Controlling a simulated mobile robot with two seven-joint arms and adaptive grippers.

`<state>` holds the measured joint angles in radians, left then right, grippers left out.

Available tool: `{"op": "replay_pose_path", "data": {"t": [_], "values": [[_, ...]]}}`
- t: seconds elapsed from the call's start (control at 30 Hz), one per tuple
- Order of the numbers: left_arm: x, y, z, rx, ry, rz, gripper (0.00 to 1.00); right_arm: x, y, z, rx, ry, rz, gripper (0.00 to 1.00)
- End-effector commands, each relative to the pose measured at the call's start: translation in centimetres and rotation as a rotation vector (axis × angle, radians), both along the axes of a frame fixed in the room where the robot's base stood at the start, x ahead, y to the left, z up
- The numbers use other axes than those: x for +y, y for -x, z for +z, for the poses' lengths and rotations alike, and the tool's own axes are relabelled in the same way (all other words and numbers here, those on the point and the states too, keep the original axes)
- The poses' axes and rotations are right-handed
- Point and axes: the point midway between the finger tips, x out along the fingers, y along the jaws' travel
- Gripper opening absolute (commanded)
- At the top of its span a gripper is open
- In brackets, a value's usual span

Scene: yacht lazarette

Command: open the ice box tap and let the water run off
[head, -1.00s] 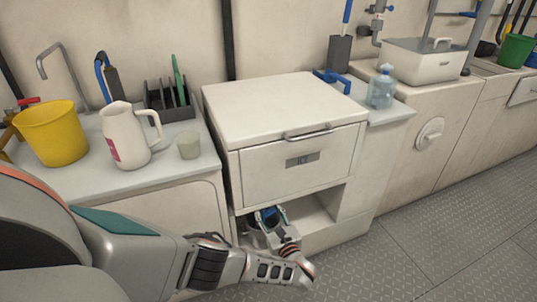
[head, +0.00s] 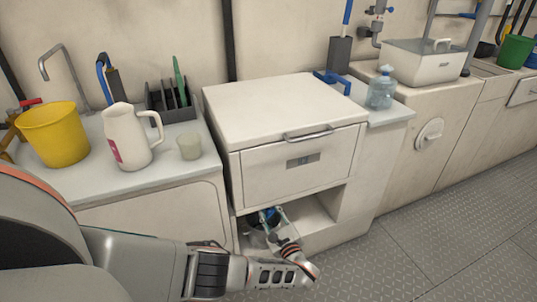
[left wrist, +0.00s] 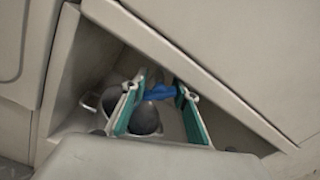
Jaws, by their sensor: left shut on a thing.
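The ice box (head: 280,110) is a white chest with a lid, a front handle and an open recess below. The blue tap (head: 270,212) shows only in part in that recess. My left gripper (head: 272,222) reaches into the recess. In the left wrist view the tap's blue lever (left wrist: 160,92) lies between the two teal-sided fingers of my left gripper (left wrist: 161,88), which is shut on it. A grey metal vessel (left wrist: 110,99) with a side handle stands behind and below the fingers, partly hidden. No running water can be made out. My right gripper is out of view.
Left counter: a yellow bucket (head: 55,135), white pitcher (head: 127,138), small cup (head: 189,146) and dark rack (head: 172,110). Right: a blue water bottle (head: 381,90) and a white bin (head: 424,62). The recess walls are close around my gripper. The grey floor (head: 450,230) is clear.

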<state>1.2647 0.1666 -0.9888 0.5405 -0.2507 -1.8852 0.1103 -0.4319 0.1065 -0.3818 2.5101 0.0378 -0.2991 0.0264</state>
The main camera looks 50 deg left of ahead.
Motion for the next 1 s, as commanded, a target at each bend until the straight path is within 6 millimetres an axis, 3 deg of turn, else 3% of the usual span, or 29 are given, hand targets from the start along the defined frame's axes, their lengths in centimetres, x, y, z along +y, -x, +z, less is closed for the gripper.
{"op": "replay_pose_path", "data": {"t": [0.03, 0.37, 0.4, 0.43, 0.87, 1.0], "values": [[0.1, 0.6, -0.8, -0.002, 0.011, 0.006, 0.07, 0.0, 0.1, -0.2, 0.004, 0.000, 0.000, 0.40], [0.1, 0.7, -0.9, -0.013, 0.016, 0.005, 0.07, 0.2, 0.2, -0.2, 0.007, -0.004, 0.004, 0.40], [0.1, 0.7, -1.0, -0.012, 0.017, 0.005, 0.39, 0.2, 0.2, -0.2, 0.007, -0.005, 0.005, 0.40], [0.1, 0.7, -1.0, -0.012, 0.017, 0.005, 0.41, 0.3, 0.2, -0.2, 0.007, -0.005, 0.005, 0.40], [0.0, 0.3, -0.4, -0.019, 0.014, 0.002, 0.41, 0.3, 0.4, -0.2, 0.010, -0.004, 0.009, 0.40], [-1.0, 0.6, -0.5, -0.018, 0.015, -0.001, 0.41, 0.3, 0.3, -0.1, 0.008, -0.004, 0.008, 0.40]]}}
